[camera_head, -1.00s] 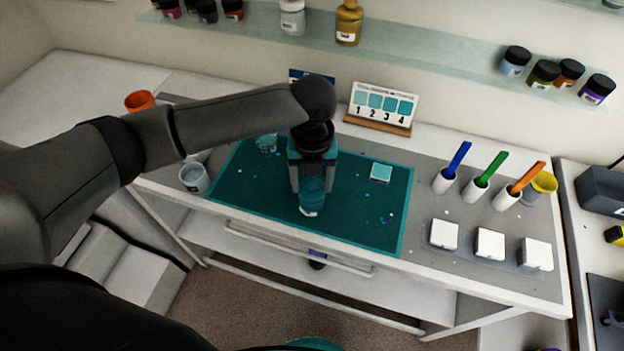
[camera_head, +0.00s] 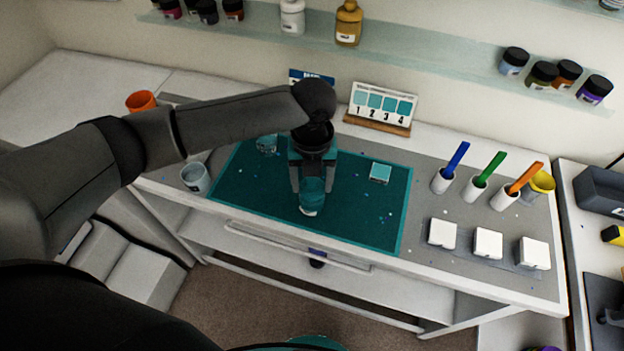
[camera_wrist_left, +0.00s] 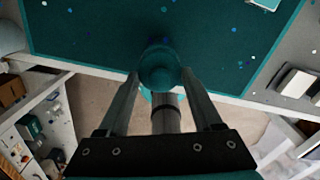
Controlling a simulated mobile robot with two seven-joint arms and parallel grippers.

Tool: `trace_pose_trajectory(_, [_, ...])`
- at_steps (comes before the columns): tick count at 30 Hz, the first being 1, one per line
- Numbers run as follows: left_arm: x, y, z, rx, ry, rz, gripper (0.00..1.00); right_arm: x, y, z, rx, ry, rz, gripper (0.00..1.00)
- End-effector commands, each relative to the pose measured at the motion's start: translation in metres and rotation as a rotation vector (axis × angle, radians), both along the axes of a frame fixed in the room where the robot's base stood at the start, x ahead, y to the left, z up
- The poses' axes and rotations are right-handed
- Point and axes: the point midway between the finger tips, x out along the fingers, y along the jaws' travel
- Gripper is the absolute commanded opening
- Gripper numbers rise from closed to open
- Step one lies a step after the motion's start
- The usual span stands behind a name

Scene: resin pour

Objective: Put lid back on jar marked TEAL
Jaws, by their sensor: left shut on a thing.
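A teal jar (camera_head: 312,195) with a small white label is at the front part of the teal mat (camera_head: 375,222). My left gripper (camera_head: 311,187) comes down over it with its fingers on either side and is shut on it. In the left wrist view the round teal jar (camera_wrist_left: 158,70) shows between the fingertips (camera_wrist_left: 160,80). I cannot read the label or tell whether the jar rests on the mat. I cannot make out a separate lid. My right gripper is not in view.
A clear cup (camera_head: 195,178) stands left of the mat, and another (camera_head: 267,144) on its back left. A teal swatch (camera_head: 380,172) lies on the mat. A numbered colour card (camera_head: 382,103) stands behind. Coloured-handled tools in white cups and white blocks (camera_head: 488,243) are at right.

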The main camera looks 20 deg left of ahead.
Motion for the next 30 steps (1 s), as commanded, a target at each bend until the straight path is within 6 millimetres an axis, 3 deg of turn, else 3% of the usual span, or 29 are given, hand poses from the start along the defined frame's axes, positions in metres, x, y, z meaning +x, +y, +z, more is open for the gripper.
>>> trace_pose_trajectory(30, [-0.0002, -0.0002, 0.0002, 0.0, 0.0, 0.0, 0.16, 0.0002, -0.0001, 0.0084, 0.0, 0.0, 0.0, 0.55])
